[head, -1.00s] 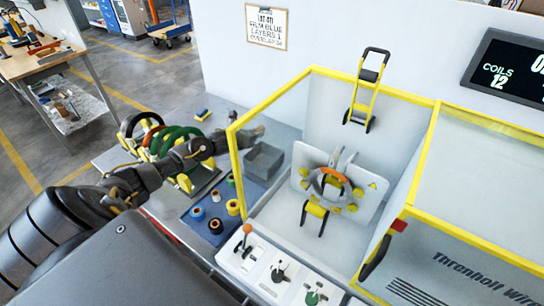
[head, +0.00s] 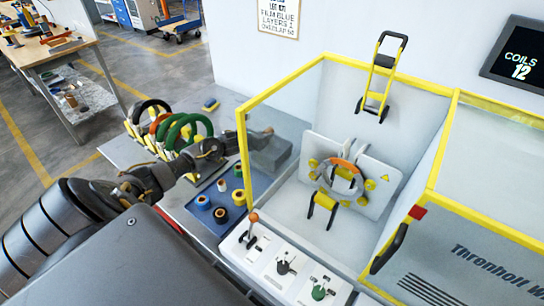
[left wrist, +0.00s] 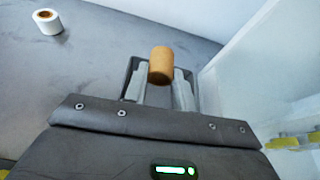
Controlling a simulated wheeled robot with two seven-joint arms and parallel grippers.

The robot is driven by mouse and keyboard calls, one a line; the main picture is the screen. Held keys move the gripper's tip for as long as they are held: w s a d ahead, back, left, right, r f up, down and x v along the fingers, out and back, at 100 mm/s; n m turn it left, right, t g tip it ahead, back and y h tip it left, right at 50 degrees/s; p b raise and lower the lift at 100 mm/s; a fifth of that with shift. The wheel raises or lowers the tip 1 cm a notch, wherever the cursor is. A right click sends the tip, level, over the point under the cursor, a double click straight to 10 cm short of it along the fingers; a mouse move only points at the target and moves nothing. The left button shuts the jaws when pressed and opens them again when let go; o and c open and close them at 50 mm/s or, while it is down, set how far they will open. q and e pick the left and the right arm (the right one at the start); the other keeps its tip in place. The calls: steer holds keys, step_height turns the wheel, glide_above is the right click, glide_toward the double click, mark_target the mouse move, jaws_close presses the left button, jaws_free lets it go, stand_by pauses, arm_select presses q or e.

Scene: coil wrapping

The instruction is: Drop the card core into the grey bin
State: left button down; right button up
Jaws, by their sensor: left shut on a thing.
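The card core (left wrist: 161,65) is a short brown cylinder in the left wrist view. It sits between the two pale fingers of my left gripper (left wrist: 160,82), which is shut on it. In the head view my left gripper (head: 264,134) reaches behind the clear side panel, above the grey bin (head: 273,157). The gripper and forearm hide part of the bin there. The core is too small to make out in the head view. I cannot tell from the wrist view whether the core is directly over the bin's opening. My right gripper is not in view.
A yellow-framed clear enclosure (head: 242,150) stands close beside my left arm. Inside is a ring-shaped wrapping head (head: 341,178). Several coils (head: 185,132) stand on a rack left of the arm. Small rolls sit on a blue mat (head: 212,228). A white roll (left wrist: 47,22) stands on the grey table.

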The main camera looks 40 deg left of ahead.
arm_select(q)
steer(key=c, duration=1.1)
jaws_free()
steer(key=shift+o, duration=0.2)
steer(key=shift+s+r, duration=0.1)
steer(key=shift+s, duration=0.05)
steer(key=b+v, duration=0.2)
steer(key=v, duration=0.8)
steer(key=shift+s+r, duration=0.2)
steer(key=shift+s, duration=0.05)
